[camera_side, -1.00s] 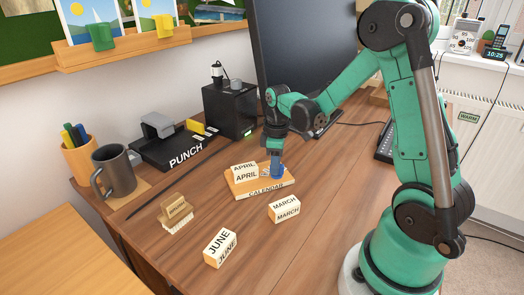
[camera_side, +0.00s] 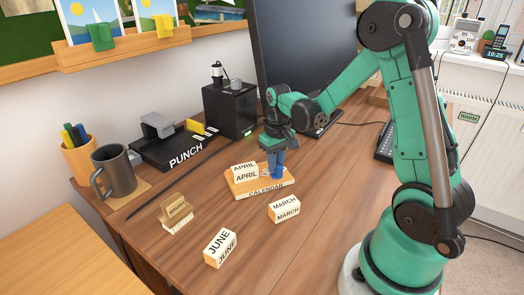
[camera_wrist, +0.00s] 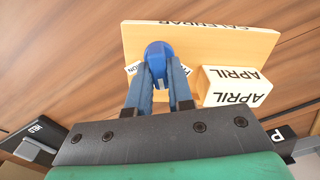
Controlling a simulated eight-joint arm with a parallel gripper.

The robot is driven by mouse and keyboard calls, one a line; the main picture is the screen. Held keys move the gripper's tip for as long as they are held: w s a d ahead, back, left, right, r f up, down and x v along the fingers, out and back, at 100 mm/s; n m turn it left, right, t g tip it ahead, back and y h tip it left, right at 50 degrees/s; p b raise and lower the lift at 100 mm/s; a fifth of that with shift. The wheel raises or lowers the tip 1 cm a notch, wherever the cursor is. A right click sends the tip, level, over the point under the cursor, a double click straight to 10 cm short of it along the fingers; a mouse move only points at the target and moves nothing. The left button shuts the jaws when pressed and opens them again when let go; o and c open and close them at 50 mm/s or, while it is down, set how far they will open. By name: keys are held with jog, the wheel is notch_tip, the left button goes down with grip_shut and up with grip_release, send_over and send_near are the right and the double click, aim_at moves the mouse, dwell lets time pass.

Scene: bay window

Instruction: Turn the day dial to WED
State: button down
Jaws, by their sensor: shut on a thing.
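The wooden calendar (camera_side: 262,191) stands on the desk, with an APRIL block (camera_side: 245,172) on its left part. The blue day dial (camera_side: 277,172) is on its right part, below my gripper (camera_side: 276,160). In the wrist view the dial (camera_wrist: 157,52) sits between my two fingertips (camera_wrist: 157,72), which are closed on it. The calendar (camera_wrist: 200,38) and the APRIL block (camera_wrist: 235,88) also show there. Part of a white day label (camera_wrist: 133,68) shows beside the dial, with letters like "UN"; I cannot read which day the dial points to.
A MARCH block (camera_side: 285,208) and a JUNE block (camera_side: 220,248) lie in front of the calendar. A mug (camera_side: 114,172), punch (camera_side: 170,147) and black box (camera_side: 230,108) stand behind.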

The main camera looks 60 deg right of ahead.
jog(key=shift+m, duration=0.9)
jog(key=c, duration=0.8)
grip_release()
jog(key=shift+r, duration=0.1)
jog(key=shift+r, duration=2.75)
